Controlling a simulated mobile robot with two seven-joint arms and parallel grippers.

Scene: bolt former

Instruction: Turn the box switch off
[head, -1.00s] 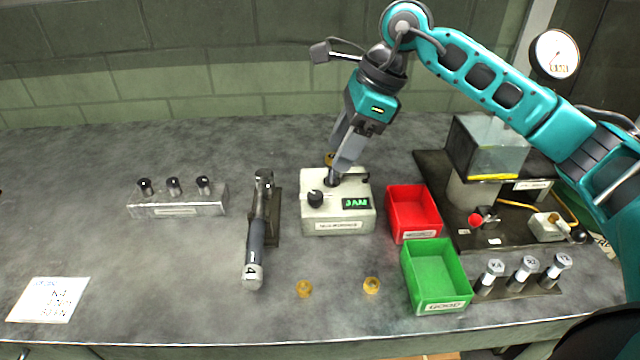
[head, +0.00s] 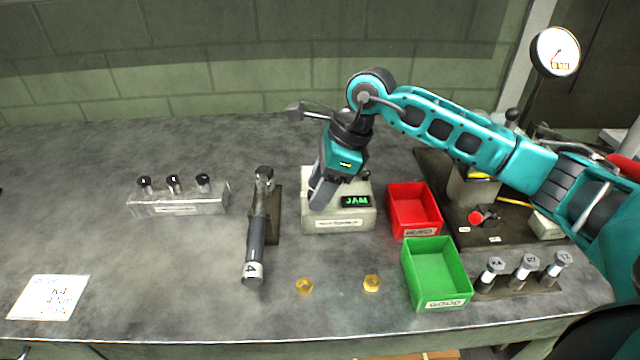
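The switch box (head: 338,222) is a pale box with a label on its front and a green display (head: 356,201) that reads JAM. My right gripper (head: 318,203) points down over the left part of its top, where the black knob is hidden behind the fingers. The fingers overlap in this view, so I cannot tell whether they are open, shut or touching the knob. My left gripper is not in view.
A red bin (head: 414,230) and a green bin (head: 437,300) stand right of the box. A dark tool (head: 256,235) lies on its left. Two brass nuts (head: 304,286) (head: 372,283) lie in front. A metal rack (head: 180,204) stands further left.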

